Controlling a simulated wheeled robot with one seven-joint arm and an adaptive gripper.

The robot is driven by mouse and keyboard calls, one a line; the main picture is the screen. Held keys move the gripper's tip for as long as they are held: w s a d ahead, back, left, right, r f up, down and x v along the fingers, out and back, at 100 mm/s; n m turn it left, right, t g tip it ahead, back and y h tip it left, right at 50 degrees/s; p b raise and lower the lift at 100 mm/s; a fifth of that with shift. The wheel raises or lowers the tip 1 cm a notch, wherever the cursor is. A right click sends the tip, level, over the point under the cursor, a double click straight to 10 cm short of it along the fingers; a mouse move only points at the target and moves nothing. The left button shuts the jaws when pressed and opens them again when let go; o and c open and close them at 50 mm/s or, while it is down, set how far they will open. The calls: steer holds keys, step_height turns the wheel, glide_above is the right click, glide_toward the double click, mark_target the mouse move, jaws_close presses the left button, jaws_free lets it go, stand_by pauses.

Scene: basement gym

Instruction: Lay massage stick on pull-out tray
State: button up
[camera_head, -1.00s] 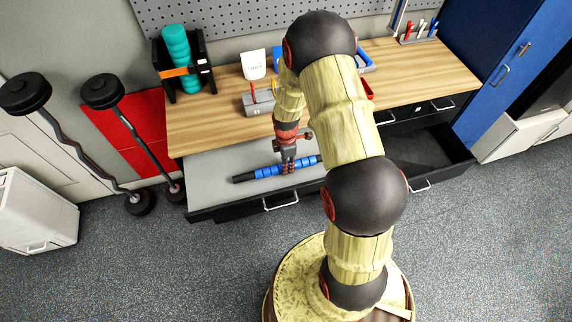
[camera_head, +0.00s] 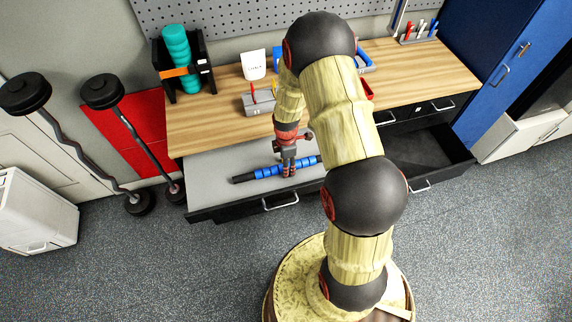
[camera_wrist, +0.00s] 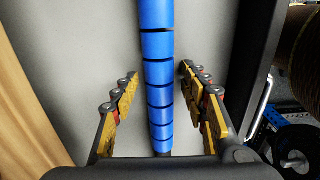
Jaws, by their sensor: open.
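The massage stick (camera_head: 266,171) has a dark handle and blue rollers. It lies on the grey surface of the pull-out tray (camera_head: 213,181), which is drawn out below the wooden bench top. My gripper (camera_head: 288,173) is just above the stick, pointing down. In the wrist view the blue stick (camera_wrist: 158,75) runs lengthwise between the fingers of my open gripper (camera_wrist: 156,98), with a gap on both sides. The stick's right end is hidden behind my arm in the head view.
A grey tool block (camera_head: 258,104), a white cup (camera_head: 254,64) and a rack with a teal roller (camera_head: 176,45) stand on the bench top (camera_head: 205,117). Another dark drawer (camera_head: 432,150) is open at right. Barbells (camera_head: 120,125) stand at left. The tray's left part is clear.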

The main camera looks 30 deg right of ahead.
step_height(320, 180, up, 12)
steer(key=p, duration=0.2)
step_height(320, 180, up, 12)
steer(key=m+t, duration=0.1)
steer(key=m, duration=0.2)
glide_above(279, 171)
steer(key=s+a+r+m+t, duration=0.2)
steer(key=s+a+r+m, duration=0.3)
steer(key=s+r, duration=0.4)
steer(key=s+a+r+m+t, duration=0.2)
steer(key=s+a+r+m, duration=0.3)
steer(key=s+r, duration=0.4)
step_height(279, 171, up, 3)
steer(key=shift+s+a+f+m+t, duration=0.2)
steer(key=shift+s+a+m+t, duration=0.15)
steer(key=shift+m, duration=0.55)
steer(key=shift+d+b, duration=0.1)
steer(key=shift+b, duration=0.2)
